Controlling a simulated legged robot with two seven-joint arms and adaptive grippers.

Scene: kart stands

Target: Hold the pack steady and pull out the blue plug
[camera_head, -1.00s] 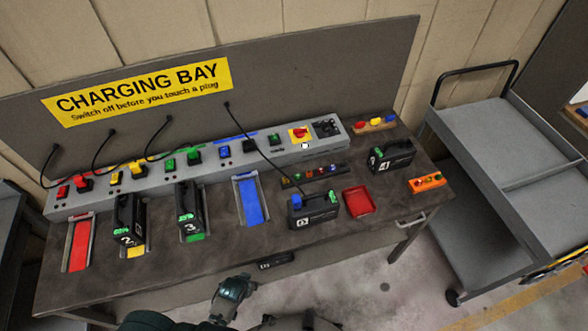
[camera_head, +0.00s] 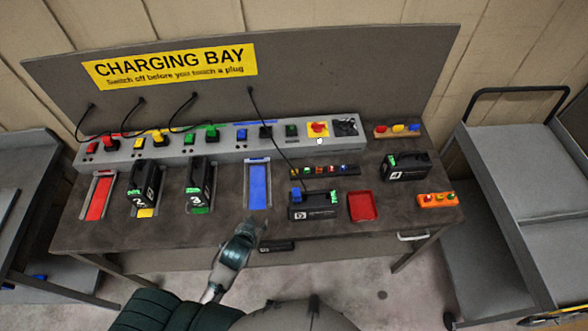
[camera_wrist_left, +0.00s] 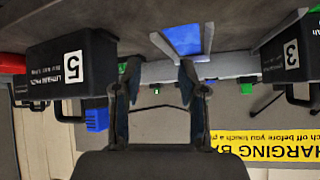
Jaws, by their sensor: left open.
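The black pack marked 5 (camera_head: 318,212) stands on the bench, right of the blue charging slot (camera_head: 258,187). The blue plug (camera_head: 296,195) sits at the pack's top left, with a black cable running up to the back panel. My left gripper (camera_head: 254,226) is open and empty at the bench's front edge, left of the pack and apart from it. The upside-down left wrist view shows the open fingers (camera_wrist_left: 160,75), the pack (camera_wrist_left: 70,65) and the blue plug (camera_wrist_left: 97,118) to their left. My right gripper is not in view.
Packs 2 (camera_head: 145,184) and 3 (camera_head: 200,182) stand in slots at the left. Pack 4 (camera_head: 405,168) is at the right. A red tray (camera_head: 362,207) lies right of pack 5. The switch strip (camera_head: 220,148) runs behind. A grey cart (camera_head: 510,170) stands at the right.

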